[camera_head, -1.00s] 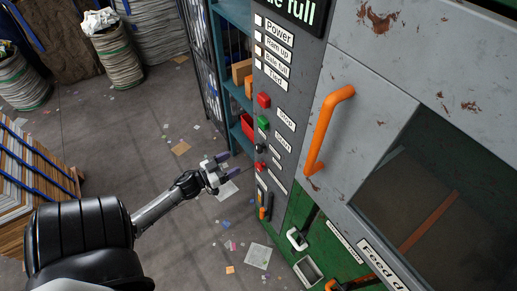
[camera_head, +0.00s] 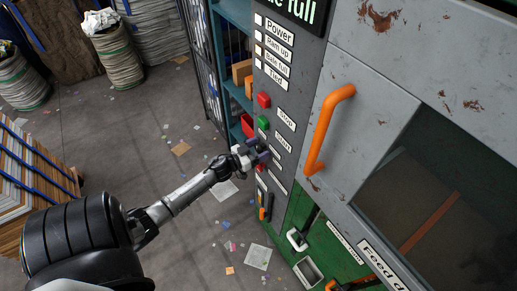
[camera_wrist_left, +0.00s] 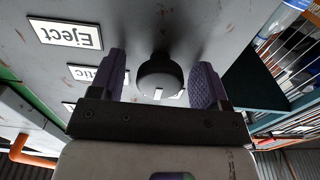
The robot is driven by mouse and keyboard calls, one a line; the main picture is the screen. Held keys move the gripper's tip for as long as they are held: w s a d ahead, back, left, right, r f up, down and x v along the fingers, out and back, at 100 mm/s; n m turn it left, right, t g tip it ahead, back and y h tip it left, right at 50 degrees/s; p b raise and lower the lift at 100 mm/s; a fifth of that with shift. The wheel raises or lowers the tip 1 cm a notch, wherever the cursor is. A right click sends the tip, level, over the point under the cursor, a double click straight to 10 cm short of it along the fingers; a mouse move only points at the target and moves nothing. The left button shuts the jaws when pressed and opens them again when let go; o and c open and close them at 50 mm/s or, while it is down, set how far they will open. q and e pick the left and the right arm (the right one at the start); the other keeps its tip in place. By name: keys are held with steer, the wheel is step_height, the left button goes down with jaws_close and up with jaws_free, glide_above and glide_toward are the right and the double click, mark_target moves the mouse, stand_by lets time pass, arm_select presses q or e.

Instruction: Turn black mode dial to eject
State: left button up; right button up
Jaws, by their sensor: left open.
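The black mode dial (camera_wrist_left: 160,76) shows in the left wrist view as a round dark knob on the grey panel, with a pale mark on its lower edge. My left gripper (camera_wrist_left: 161,82) is open, with one purple-padded finger on each side of the dial. Gaps show between the dial and both fingers. An "Eject" label (camera_wrist_left: 65,33) appears upside down at the upper left of that view, with a partly hidden label ending in "stic" (camera_wrist_left: 85,73) below it. In the head view my left gripper (camera_head: 262,153) is at the panel and hides the dial.
The grey control panel (camera_head: 284,95) carries a red button (camera_head: 264,100) and a green button (camera_head: 263,122) above my gripper. An orange door handle (camera_head: 326,130) stands out to the right. A teal shelf (camera_head: 233,70) is behind the panel. The floor at left has scattered scraps.

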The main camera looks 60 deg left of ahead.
arm_select(q)
steer(key=shift+c, duration=0.2)
steer(key=c, duration=0.9)
